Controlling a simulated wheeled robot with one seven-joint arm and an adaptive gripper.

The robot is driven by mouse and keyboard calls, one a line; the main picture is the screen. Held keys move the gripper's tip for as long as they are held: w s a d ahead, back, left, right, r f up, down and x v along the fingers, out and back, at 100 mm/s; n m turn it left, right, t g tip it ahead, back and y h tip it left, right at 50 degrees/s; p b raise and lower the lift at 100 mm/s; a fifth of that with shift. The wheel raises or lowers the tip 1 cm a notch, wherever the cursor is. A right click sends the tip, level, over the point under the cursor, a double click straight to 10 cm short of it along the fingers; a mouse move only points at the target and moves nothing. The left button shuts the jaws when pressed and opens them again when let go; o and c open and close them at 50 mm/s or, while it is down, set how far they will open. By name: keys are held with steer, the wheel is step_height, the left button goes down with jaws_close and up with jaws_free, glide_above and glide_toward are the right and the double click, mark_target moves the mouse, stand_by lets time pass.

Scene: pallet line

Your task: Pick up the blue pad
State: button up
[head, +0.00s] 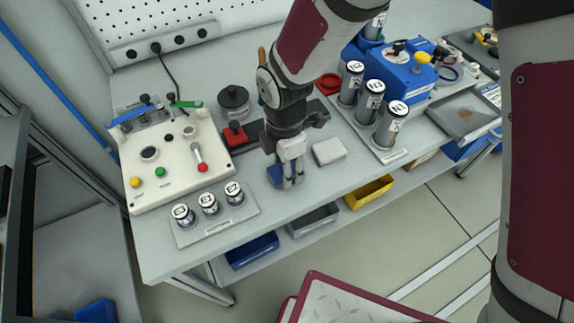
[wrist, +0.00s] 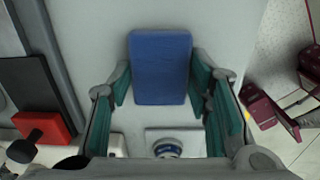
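The blue pad (wrist: 160,67) lies flat on the light grey bench in the wrist view, upper middle. My gripper (wrist: 160,80) is open, with its green-lined fingers at either side of the pad's near part. The right finger looks very close to the pad's edge; I cannot tell if it touches. In the head view my gripper (head: 288,180) points down at the bench, low over the pad. Only a bit of the blue pad (head: 275,174) shows there, the rest hidden by the fingers.
A white block (head: 328,150) lies right of my gripper. A plate with three small labelled canisters (head: 209,203) stands front left. A red block with a black knob (head: 235,134) and a control box (head: 173,155) are left. Tall labelled cylinders (head: 392,122) stand right.

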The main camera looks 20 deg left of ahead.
steer(key=shift+c, duration=0.3)
steer(key=shift+r, duration=0.65)
step_height(320, 180, up, 2)
steer(key=s+d+r, duration=0.1)
steer(key=s+d, duration=0.1)
steer(key=s, duration=0.5)
steer(key=s+d+b, duration=0.1)
steer(key=s, duration=0.7)
steer(key=shift+s+d+r, duration=0.3)
steer(key=shift+d+r, duration=0.05)
steer(key=shift+d, duration=0.05)
